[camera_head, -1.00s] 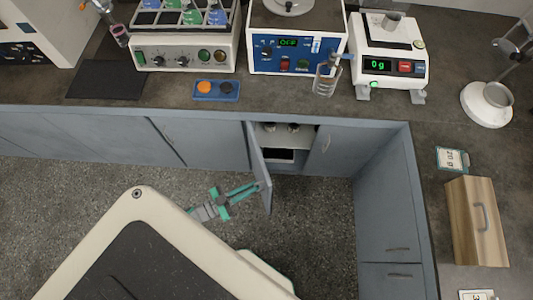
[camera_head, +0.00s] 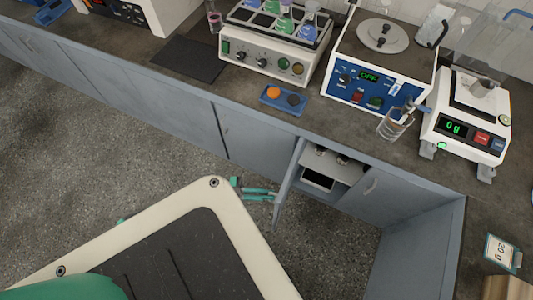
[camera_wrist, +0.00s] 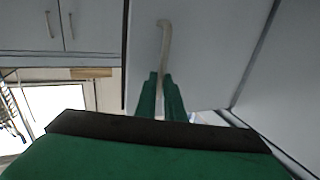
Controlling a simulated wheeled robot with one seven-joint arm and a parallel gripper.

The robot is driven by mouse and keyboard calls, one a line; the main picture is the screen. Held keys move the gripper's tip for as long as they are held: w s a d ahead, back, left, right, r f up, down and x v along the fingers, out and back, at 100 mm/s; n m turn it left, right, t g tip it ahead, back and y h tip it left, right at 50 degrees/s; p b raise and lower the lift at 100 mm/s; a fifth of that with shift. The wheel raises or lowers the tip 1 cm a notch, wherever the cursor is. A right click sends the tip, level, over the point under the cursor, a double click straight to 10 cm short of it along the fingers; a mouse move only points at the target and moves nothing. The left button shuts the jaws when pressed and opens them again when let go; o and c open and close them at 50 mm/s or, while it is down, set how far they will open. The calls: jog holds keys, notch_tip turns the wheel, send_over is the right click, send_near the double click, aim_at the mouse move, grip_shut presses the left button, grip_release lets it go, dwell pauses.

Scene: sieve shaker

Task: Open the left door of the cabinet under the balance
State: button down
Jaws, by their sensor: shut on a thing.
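The left door (camera_head: 288,180) of the cabinet stands swung out from the front, showing the interior (camera_head: 322,172) with light and dark items inside. The right door (camera_head: 374,192) is closed. The balance (camera_head: 466,126), reading 0 g, stands on the counter above and to the right. My gripper (camera_head: 272,194) is at the outer face of the left door. In the wrist view its green fingers (camera_wrist: 166,78) are shut on the door's pale handle (camera_wrist: 164,40). The handle is hidden in the head view.
A blue-panelled device (camera_head: 372,80), a beaker (camera_head: 394,124), a shaker with flasks (camera_head: 270,50) and a small blue tray (camera_head: 284,99) stand on the counter. Bare floor (camera_head: 110,150) lies left of my base. A cabinet side wall (camera_head: 420,245) bounds the right.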

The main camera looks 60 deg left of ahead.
jog(key=shift+w+a+r+y, duration=0.2)
jog(key=shift+w+a+y, duration=0.15)
jog(key=shift+w, duration=0.1)
jog(key=c, duration=1.9)
grip_release()
jog(key=shift+w+d, duration=0.1)
jog(key=shift+o, duration=0.2)
jog(key=v, duration=1)
jog(key=shift+s+a+f, duration=0.2)
jog(key=shift+s+a, duration=0.05)
jog(key=shift+s, duration=0.05)
jog(key=shift+d, duration=0.1)
